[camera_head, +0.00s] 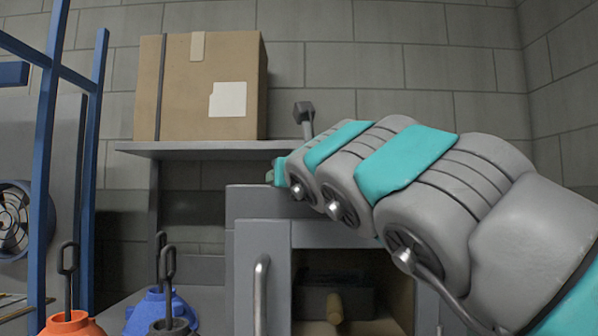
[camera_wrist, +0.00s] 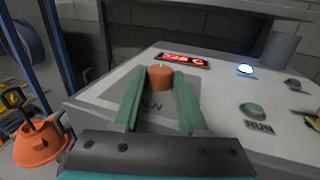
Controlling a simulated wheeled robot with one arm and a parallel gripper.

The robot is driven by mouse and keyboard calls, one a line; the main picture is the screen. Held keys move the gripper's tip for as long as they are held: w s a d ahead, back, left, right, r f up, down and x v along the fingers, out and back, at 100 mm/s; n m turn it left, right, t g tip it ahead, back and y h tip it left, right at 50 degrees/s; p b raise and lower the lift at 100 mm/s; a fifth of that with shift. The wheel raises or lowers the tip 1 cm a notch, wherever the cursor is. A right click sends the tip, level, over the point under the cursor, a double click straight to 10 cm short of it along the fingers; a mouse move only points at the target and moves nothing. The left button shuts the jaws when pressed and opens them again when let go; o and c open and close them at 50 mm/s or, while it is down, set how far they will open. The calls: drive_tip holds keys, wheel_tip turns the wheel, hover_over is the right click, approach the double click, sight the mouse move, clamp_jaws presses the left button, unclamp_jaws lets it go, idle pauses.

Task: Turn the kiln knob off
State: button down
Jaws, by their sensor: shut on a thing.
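The orange kiln knob (camera_wrist: 160,79) stands on a sloped light-grey panel (camera_wrist: 222,95) in the wrist view. A label partly hidden between my fingers ends in "LN". My gripper (camera_wrist: 160,73) has its two green fingers on either side of the knob and is shut on it. In the head view my arm reaches over the top of a grey cabinet (camera_head: 262,232), and only a teal bit of my gripper (camera_head: 277,172) shows at its end. The knob is hidden there.
The panel also has a red lit display (camera_wrist: 183,60), a glowing lamp (camera_wrist: 244,69) and a green RUN button (camera_wrist: 252,110). A shelf (camera_head: 205,148) with a cardboard box (camera_head: 200,112) is behind. Orange (camera_head: 72,325) and blue (camera_head: 150,312) handled objects stand left.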

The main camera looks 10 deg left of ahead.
drive_tip(key=shift+n+g+y, duration=0.4)
drive_tip(key=shift+n+y, duration=0.1)
drive_tip(key=shift+y, duration=0.2)
drive_tip(key=shift+d, duration=0.1)
drive_tip(key=shift+c, duration=2.3)
unclamp_jaws()
drive_tip(key=shift+w, duration=0.1)
drive_tip(key=shift+b+v, duration=0.45)
drive_tip(key=shift+v, duration=3.45)
